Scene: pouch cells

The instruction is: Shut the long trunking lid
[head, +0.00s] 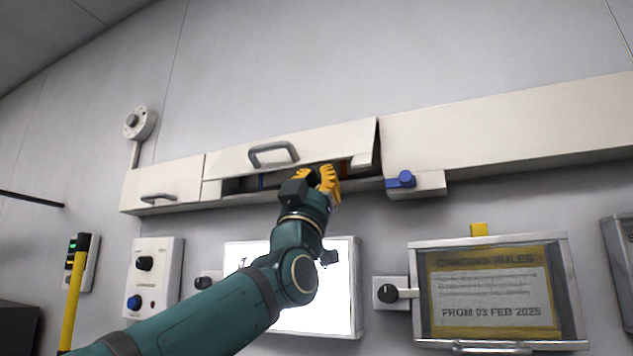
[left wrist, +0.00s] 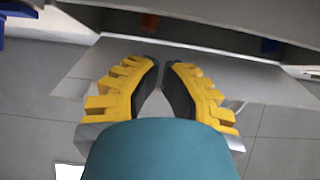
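The long trunking lid (head: 230,160) is a pale panel with a grey handle (head: 272,155) on the wall trunking. It stands tilted out, with a dark gap beneath it where bits of blue and orange show. My left gripper (head: 322,176) is at the right part of this gap, just below the lid's lower edge. Its yellow fingers (left wrist: 161,66) nearly meet at the tips in the left wrist view, with nothing held between them. Whether they touch the lid is unclear. My right gripper is not in view.
A shorter lid (head: 165,185) with its own handle lies flat at left. A bracket with a blue knob (head: 403,179) sits right of the gap. Below are a bright panel (head: 345,290), a framed notice (head: 490,290) and a switch box (head: 150,265). The wall above is clear.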

